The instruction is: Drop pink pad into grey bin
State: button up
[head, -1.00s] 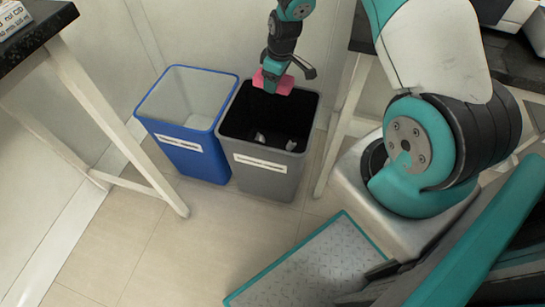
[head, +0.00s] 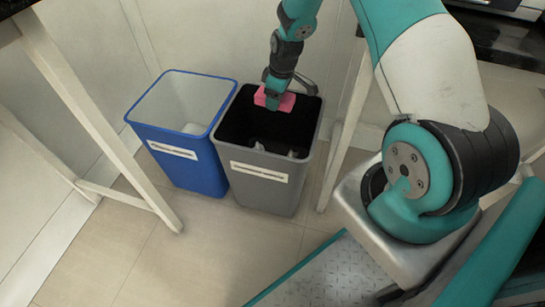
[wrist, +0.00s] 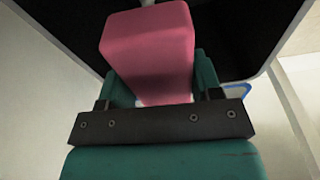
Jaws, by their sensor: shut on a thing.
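The pink pad (head: 285,102) is a small pink block held between the fingers of my gripper (head: 274,98). In the wrist view the pink pad (wrist: 148,52) fills the space between the teal fingers of my gripper (wrist: 152,85). The grey bin (head: 262,187) stands on the floor with a white label on its front and a dark inside. My gripper and the pad are over the opening of the grey bin, near its back rim. I cannot tell the exact height above the rim. A few pale scraps lie inside the grey bin.
A blue bin (head: 185,172) with a pale inside stands directly left of the grey bin. White table legs (head: 95,110) are at the left, and another white leg (head: 345,140) is just right of the grey bin. The tiled floor (head: 190,265) in front is clear.

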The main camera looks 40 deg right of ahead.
jog(key=o, duration=1.1)
jog(key=shift+c, duration=0.2)
jog(key=shift+r, duration=0.1)
notch_tip(320, 180, up, 17)
jog(key=s+d+p, duration=0.1)
jog(key=s+p, duration=0.1)
jog(key=p, duration=0.3)
jog(key=shift+s+d, duration=0.15)
jog(key=shift+d, duration=0.1)
